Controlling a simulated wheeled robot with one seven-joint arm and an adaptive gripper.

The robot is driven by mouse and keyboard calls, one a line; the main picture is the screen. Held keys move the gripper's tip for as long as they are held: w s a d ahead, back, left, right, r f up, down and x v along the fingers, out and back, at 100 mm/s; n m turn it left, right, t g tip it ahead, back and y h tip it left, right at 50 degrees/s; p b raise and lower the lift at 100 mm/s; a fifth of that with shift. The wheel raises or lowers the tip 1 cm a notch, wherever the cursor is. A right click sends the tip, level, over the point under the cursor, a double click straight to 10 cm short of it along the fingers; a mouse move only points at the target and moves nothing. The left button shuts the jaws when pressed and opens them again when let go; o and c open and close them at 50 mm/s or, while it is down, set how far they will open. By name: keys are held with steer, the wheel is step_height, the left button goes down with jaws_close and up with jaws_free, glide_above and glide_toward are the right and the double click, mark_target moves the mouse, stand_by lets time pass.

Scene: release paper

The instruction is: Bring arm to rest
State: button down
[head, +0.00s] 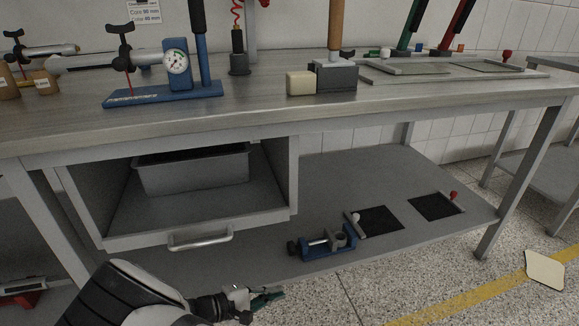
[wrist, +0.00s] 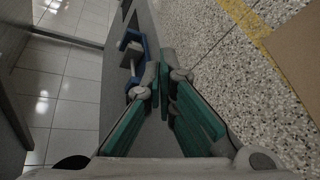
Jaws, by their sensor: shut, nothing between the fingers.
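My gripper (head: 266,297) shows low in the head view, in front of the workbench's lower shelf, at the end of my white and black arm. In the wrist view its two green-padded fingers (wrist: 163,78) come together toward their tips, with nothing held between them. It is shut and empty. A blue clamp-like device (head: 322,242) lies on the lower shelf, up and to the right of my gripper in the head view. A blue device also shows beyond the fingers in the wrist view (wrist: 133,55).
The workbench (head: 240,116) carries several tools and fixtures. Under it is an open drawer unit with a handle (head: 200,238) and a grey bin (head: 192,172). A pale sheet (head: 545,269) lies on the speckled floor at right, by a yellow line.

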steer(key=s+d+r+m+g+y, duration=0.25)
steer(key=d+r, duration=0.35)
steer(key=r, duration=0.4)
steer(key=s+d+r+m+g+y, duration=0.2)
steer(key=s+d+r+m+g, duration=0.15)
steer(key=d+r, duration=0.45)
steer(key=s+d+r+m+g+y, duration=0.2)
steer(key=d+r+g, duration=0.15)
steer(key=r, duration=0.85)
steer(key=s+d+r+m+y, duration=0.25)
steer(key=s+d+r, duration=0.35)
steer(key=s, duration=0.5)
steer(key=s+r+t+y+p, duration=0.1)
steer(key=s+r+t+y, duration=0.15)
steer(key=s, duration=1.05)
step_height(320, 180, up, 40)
steer(key=t+p, duration=0.4)
steer(key=p, duration=3.4)
steer(key=shift+s+f+m, duration=0.2)
steer(key=shift+f+m, duration=0.05)
steer(key=shift+m, duration=0.1)
steer(key=shift+y, duration=0.25)
